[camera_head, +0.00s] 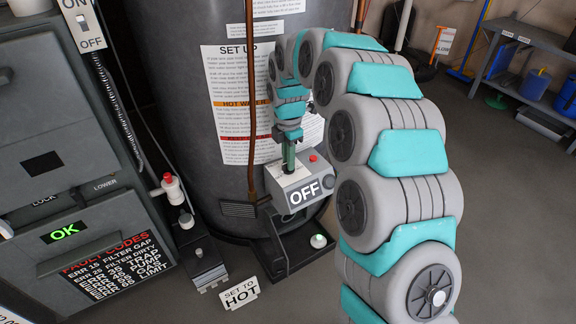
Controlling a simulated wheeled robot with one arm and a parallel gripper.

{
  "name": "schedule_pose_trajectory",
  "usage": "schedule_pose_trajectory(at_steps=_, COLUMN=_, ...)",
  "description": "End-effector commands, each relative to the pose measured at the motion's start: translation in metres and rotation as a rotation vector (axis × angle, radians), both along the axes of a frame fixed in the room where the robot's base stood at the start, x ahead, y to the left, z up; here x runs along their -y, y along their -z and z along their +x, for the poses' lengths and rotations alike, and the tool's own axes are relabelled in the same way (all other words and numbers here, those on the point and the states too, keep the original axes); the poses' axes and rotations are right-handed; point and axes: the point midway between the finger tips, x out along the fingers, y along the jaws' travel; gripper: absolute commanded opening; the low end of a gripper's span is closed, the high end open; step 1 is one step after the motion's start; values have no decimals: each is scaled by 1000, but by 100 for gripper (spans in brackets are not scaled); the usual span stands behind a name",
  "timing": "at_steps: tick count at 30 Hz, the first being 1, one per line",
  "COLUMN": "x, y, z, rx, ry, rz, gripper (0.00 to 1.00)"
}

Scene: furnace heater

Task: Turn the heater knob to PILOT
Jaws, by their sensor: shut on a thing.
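The heater's control box (303,183) is a grey box low on the front of the dark tank. My gripper (289,160) comes down from above onto the top of the box and is shut on a dark green upright piece, which appears to be the heater knob (289,155). My gripper hides part of the knob, and its pointer and any PILOT mark cannot be made out.
The tank (180,60) stands behind the box with a copper pipe (251,100) down its front. A grey furnace cabinet (50,130) is at left, with a red-capped valve (172,185) beside it. A "SET TO HOT" sign (240,293) stands on the floor. Open floor lies at right.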

Motion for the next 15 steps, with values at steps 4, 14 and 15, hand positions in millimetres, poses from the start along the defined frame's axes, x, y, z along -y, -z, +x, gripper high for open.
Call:
schedule_pose_trajectory(at_steps=4, x=0, y=0, z=0, rx=0, ry=4, rz=0, gripper=0)
schedule_pose_trajectory(at_steps=14, x=0, y=0, z=0, rx=0, ry=332, rz=0, gripper=0)
schedule_pose_trajectory(at_steps=15, x=0, y=0, z=0, rx=1, ry=361, rz=-1, gripper=0)
